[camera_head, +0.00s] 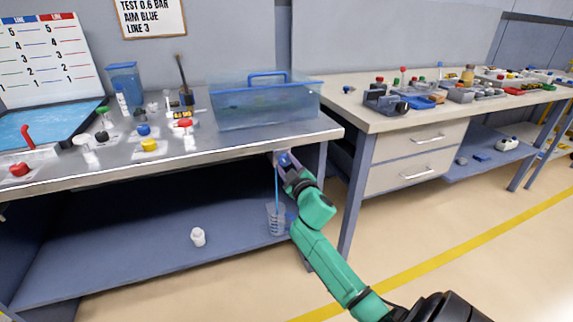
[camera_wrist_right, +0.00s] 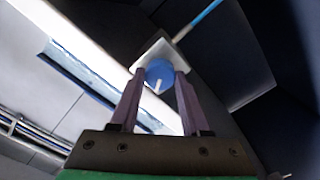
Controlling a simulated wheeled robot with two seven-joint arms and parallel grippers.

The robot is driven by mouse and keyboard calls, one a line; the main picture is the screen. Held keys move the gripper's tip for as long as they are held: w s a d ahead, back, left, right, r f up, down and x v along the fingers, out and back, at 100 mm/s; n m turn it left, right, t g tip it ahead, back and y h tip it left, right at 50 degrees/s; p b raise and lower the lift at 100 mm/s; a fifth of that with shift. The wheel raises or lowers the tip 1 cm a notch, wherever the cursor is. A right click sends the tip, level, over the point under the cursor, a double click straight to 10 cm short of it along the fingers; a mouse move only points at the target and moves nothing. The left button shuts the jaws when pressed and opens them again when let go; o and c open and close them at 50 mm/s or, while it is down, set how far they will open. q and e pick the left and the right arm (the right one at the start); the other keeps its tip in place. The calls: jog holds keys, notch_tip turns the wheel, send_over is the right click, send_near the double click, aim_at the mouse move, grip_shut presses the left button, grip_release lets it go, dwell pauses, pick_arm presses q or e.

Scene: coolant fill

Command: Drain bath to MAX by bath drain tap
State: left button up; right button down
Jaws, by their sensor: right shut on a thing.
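The bath (camera_head: 230,112) is a clear tank with blue edges and a blue handle, at the right end of the left bench. Its MAX mark and liquid level are too small to read. The bath drain tap (camera_wrist_right: 160,72) is a blue round knob with a pale pointer on a white mount, under the bench's front edge. My right gripper (camera_head: 284,162) is shut on this knob, one finger on each side, and partly hides it in the head view. A thin blue line (camera_head: 276,190), stream or tube, runs down to a clear beaker (camera_head: 276,218). My left gripper is out of view.
Coloured valves (camera_head: 148,146) and a blue jug (camera_head: 125,80) are on the bench top. A second bench with drawers (camera_head: 415,150) stands right of my arm. The floor in front is open.

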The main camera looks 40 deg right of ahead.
jog(key=shift+c, duration=1.9)
grip_release()
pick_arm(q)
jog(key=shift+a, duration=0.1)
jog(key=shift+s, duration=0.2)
pick_arm(e)
jog(key=shift+s+a+f, duration=0.1)
jog(key=shift+s+a, duration=0.05)
jog(key=shift+s, duration=0.2)
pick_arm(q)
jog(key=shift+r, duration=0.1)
pick_arm(e)
jog(key=v, duration=1.4)
